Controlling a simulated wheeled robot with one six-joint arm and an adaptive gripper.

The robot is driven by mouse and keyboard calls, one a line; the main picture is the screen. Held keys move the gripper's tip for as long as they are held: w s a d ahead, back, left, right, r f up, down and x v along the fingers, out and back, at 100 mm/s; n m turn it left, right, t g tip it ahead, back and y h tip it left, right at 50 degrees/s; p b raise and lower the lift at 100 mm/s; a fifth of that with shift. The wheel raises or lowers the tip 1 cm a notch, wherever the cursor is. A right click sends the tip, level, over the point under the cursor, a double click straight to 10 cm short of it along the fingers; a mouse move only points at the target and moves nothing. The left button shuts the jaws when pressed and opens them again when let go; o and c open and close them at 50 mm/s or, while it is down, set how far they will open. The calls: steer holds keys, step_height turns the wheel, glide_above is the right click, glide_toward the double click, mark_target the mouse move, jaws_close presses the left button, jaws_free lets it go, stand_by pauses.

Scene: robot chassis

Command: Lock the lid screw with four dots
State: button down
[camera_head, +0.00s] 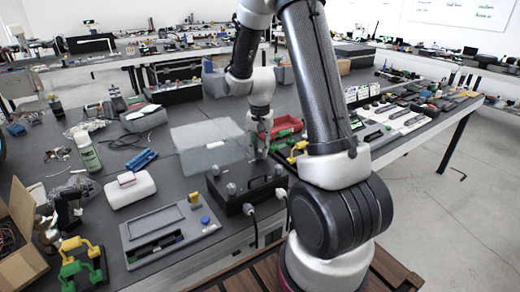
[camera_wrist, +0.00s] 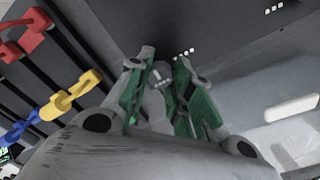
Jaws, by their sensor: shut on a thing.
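A black box (camera_head: 245,192) with knob-like screws on its top stands on the table, just below and left of my gripper (camera_head: 260,153) in the head view. In the wrist view the box's dark top (camera_wrist: 110,22) fills the upper part. A row of four white dots (camera_wrist: 184,53) is marked on it, right beside the tips of my gripper (camera_wrist: 163,66). My gripper, with green inner pads, is shut on a grey screw (camera_wrist: 159,72), mostly hidden between the fingers. Another row of dots (camera_wrist: 273,8) shows farther up at the right.
A grey tray (camera_head: 168,235) and a white case (camera_head: 130,188) lie to the left. Plugs with cables (camera_head: 250,210) stick out of the box's front.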

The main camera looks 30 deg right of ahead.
mark_target(260, 151)
stand_by(0.4)
steer(key=c, duration=1.2)
jaws_free()
steer(key=shift+c, duration=0.2)
step_height(260, 151, up, 12)
